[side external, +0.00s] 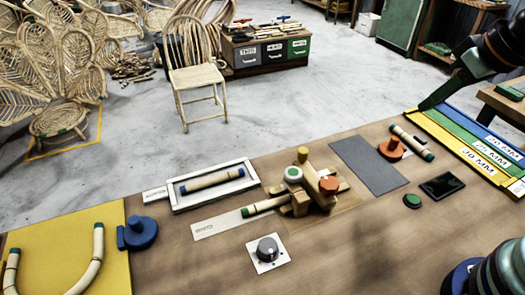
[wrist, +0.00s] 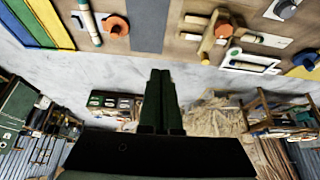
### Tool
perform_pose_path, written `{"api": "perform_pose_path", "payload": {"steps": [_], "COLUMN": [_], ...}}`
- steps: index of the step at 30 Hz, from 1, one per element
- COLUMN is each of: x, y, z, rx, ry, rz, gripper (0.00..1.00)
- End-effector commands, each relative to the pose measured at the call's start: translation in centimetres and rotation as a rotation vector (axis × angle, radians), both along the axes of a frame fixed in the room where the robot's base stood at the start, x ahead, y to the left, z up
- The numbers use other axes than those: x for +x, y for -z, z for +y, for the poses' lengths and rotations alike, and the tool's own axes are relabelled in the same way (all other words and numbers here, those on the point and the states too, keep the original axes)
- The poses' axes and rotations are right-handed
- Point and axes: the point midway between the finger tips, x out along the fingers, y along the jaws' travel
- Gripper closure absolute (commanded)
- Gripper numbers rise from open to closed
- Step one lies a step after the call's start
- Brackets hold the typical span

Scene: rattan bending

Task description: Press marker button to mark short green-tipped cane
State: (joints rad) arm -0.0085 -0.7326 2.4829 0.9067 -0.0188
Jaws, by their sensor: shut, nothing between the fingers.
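My gripper (side external: 426,105) is shut and empty, held over the far right of the bench near the coloured strips; its dark fingers also show in the wrist view (wrist: 160,75). A green-tipped cane (side external: 420,149) lies by an orange knob (side external: 391,149), and this cane shows in the wrist view (wrist: 91,24). A second cane (side external: 265,206) with a green end runs into a wooden jig (side external: 300,203). A third cane (side external: 212,181) with dark tips lies in a white tray (side external: 172,207). A round green button (side external: 412,201) sits on the bench, apart from my gripper. I cannot tell which button is the marker.
A black pad (side external: 444,186) and a grey mat (side external: 368,165) lie near the green button. A grey dial (side external: 268,250) sits at the front. A blue clamp (side external: 138,233) stands beside a yellow board (side external: 75,245) with a bent cane. Bare bench lies in front.

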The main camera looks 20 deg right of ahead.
Motion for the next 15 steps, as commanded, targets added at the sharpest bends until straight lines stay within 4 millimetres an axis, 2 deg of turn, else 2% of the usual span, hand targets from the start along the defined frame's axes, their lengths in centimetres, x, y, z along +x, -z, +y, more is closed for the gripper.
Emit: {"api": "perform_pose_path", "payload": {"steps": [5,15], "x": [1.4,5.7], "y": [-0.8,-1.8], "z": [1.7,7.7], "rx": [-0.05,-0.195], "ry": [-0.151,-0.647], "rz": [0.053,0.196], "gripper": [1.0,1.0]}}
